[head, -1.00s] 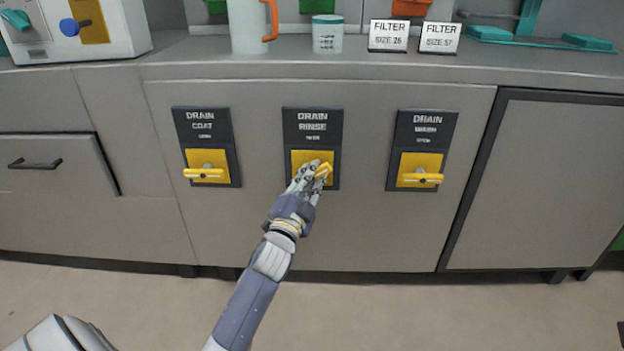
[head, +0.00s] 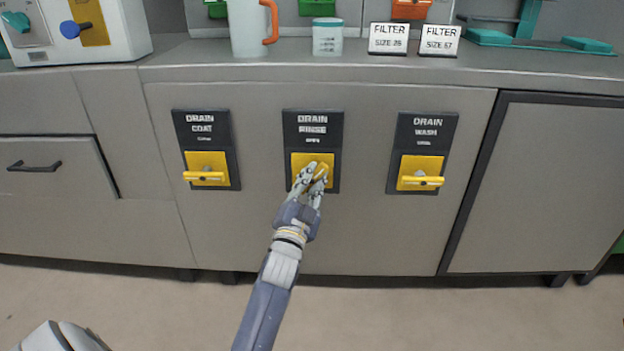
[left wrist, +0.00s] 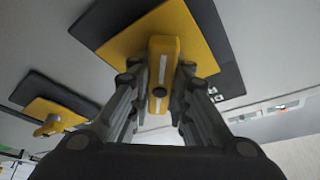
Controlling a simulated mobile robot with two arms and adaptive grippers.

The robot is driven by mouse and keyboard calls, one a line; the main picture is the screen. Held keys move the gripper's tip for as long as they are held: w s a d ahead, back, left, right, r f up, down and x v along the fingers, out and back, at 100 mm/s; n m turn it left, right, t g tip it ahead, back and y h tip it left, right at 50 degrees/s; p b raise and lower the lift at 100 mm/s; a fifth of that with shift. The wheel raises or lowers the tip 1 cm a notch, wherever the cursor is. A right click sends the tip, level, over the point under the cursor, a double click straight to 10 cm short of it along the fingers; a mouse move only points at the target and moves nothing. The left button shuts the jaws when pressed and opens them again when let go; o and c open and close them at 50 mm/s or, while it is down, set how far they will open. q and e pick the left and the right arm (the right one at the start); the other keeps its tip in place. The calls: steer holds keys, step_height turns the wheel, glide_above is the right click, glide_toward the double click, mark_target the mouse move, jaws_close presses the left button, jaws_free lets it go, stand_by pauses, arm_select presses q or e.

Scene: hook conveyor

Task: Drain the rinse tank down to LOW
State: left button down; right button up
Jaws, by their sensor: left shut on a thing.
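The drain panel in the middle, labelled DRAIN RINSE (head: 312,118), is dark with a yellow plate (head: 299,160) on the cabinet front. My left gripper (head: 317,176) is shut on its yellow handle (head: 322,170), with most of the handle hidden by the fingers. In the left wrist view the handle (left wrist: 163,60) lies between the two fingers (left wrist: 158,95), askew to the edges of the yellow plate (left wrist: 125,42). My right gripper is not in view. No rinse tank level can be made out.
The DRAIN COAT handle (head: 204,177) on the left and the DRAIN WASH handle (head: 421,182) on the right both lie level. The counter (head: 200,50) above bears a pitcher (head: 248,28), a jar (head: 327,37) and two FILTER signs (head: 388,38). The floor (head: 400,310) in front is clear.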

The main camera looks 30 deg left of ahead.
arm_select(q)
steer(key=c, duration=1.5)
jaws_free()
steer(key=shift+s, duration=0.1)
steer(key=v, duration=1.2)
steer(key=shift+f, duration=0.15)
